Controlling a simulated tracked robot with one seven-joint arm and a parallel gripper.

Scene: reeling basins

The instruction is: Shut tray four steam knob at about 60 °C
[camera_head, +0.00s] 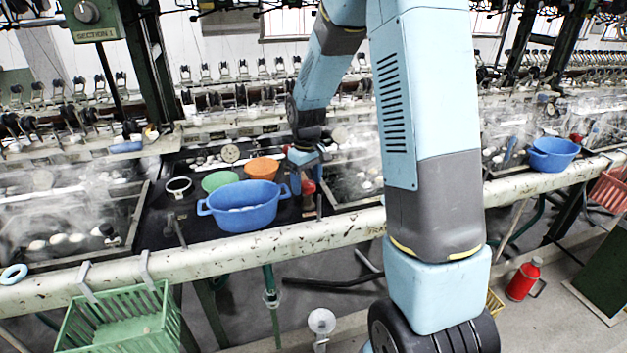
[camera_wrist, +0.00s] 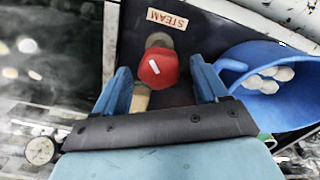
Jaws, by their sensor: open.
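In the head view the red knob (camera_head: 308,187) is partly hidden behind my gripper (camera_head: 304,160). A round white dial (camera_wrist: 40,150) shows at the lower left of the wrist view; its reading is too small to tell. Which tray number this is cannot be read.
A blue basin (camera_head: 243,211) holding pale cocoons stands close beside the knob, with green (camera_head: 219,180) and orange (camera_head: 262,167) bowls behind. Steaming water trays (camera_head: 70,225) lie to the left and right. A pale rail (camera_head: 190,258) runs along the front; a green basket (camera_head: 120,325) hangs there.

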